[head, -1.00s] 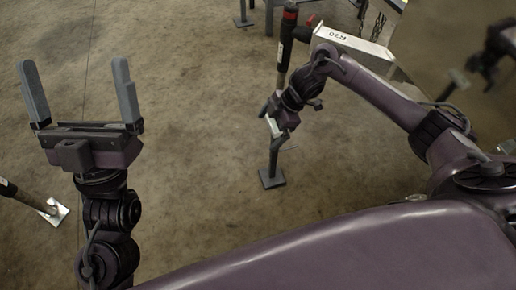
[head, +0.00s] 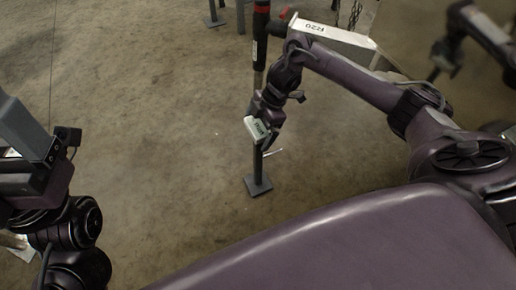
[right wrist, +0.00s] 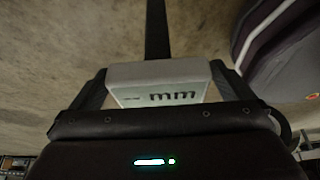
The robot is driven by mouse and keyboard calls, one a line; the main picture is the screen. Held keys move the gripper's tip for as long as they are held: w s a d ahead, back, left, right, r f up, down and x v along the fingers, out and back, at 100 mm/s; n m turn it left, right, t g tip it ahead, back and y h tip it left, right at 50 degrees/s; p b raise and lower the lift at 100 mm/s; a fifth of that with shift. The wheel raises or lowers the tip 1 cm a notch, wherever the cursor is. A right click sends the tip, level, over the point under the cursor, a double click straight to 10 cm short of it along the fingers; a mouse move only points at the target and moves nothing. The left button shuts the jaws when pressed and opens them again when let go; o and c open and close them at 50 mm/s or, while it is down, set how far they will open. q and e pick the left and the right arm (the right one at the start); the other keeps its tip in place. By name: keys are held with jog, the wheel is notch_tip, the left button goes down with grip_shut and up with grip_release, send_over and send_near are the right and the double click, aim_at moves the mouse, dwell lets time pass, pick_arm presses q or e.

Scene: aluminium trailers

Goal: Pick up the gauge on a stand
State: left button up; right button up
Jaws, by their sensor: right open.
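My left gripper (head: 22,140) is cut off by the left edge of the head view, with one grey finger showing clearly.
A black and red post (head: 260,45) stands just behind my right gripper. A white beam (head: 330,38) marked R20 lies to its right. Other grey legs (head: 213,14) stand at the back. The floor (head: 150,110) left of the gauge is clear.

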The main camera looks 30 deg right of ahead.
jog(key=shift+x, duration=0.9)
jog(key=c, duration=1.9)
jog(key=shift+w+r, duration=0.2)
jog(key=shift+r, duration=0.05)
jog(key=shift+c, duration=0.3)
